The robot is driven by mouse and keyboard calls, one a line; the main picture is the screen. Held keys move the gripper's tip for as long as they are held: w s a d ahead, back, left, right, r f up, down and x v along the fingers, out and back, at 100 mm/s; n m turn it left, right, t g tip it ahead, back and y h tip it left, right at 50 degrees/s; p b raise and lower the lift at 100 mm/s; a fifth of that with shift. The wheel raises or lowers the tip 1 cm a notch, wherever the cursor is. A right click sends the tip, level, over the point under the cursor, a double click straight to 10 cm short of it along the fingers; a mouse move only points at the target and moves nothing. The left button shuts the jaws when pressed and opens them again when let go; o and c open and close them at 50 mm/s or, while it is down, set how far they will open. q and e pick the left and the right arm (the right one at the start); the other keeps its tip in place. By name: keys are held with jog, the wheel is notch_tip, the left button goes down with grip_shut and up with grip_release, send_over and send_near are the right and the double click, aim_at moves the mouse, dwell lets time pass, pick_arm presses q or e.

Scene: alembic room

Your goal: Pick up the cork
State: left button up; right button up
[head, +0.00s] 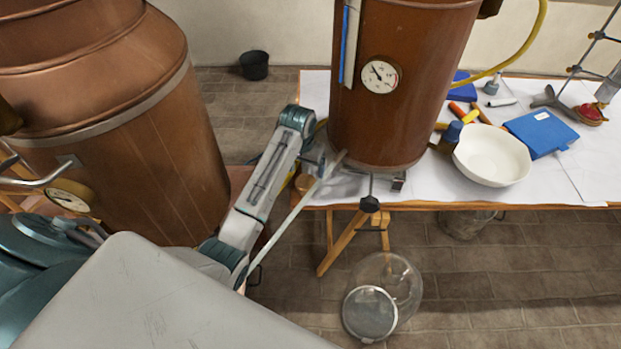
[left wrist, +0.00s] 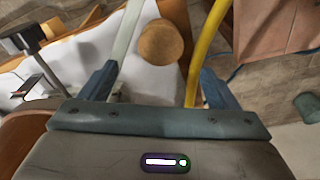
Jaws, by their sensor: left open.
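The cork (left wrist: 160,42) is a round brown piece near the top middle of the left wrist view. It is seen past my left gripper (left wrist: 158,76), roughly between the lines of its two blue fingers. The fingers are wide apart, with nothing held between them. My right gripper does not show.
A yellow hose (left wrist: 207,45) and a pale rod (left wrist: 127,42) run beside the cork. The white-covered table (head: 560,185) carries a white bowl (head: 492,155) and a blue case (head: 541,133). A large copper still (head: 150,150) stands left. A glass vessel (head: 400,280) is on the floor.

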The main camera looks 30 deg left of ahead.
aim_at(305, 182)
pick_arm(q)
jog(key=f, duration=0.3)
jog(key=shift+s+p, duration=0.2)
jog(key=shift+p, duration=0.1)
jog(key=shift+w+f, duration=0.1)
jog(key=shift+f, duration=0.25)
jog(key=f+p, duration=0.1)
jog(key=f, duration=0.1)
jog(key=w+f+p, duration=0.1)
jog(key=f, duration=0.1)
jog(key=shift+f, duration=0.65)
jog(key=c, duration=1.1)
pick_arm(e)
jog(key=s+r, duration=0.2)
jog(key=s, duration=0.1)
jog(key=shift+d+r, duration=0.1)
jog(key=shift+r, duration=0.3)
pick_arm(q)
jog(key=shift+a, duration=0.1)
